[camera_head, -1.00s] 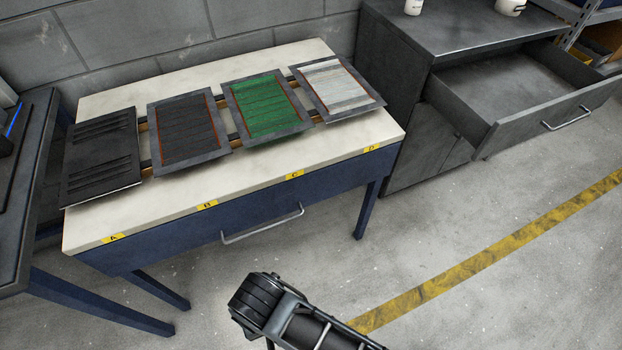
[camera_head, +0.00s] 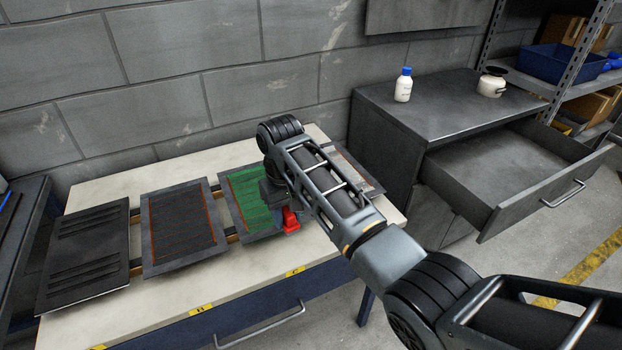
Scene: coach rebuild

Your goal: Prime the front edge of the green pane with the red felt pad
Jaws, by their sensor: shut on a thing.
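The green pane (camera_head: 241,196) lies in a grey frame on the pale-topped table, third from the left in a row of panels. My arm reaches over the table from the right and covers the pane's right part. My gripper (camera_head: 287,208) points down near the pane's front right corner. It is shut on the red felt pad (camera_head: 291,222), whose lower part shows below the gripper. I cannot tell whether the pad touches the pane or its frame. The right end of the pane's front edge is hidden.
Two dark panels (camera_head: 84,257) (camera_head: 180,228) lie left of the pane, and a pale panel (camera_head: 357,172) lies right, partly behind my arm. The table's front strip carries yellow labels (camera_head: 295,271). A cabinet (camera_head: 450,105) with an open drawer (camera_head: 505,175) stands at the right.

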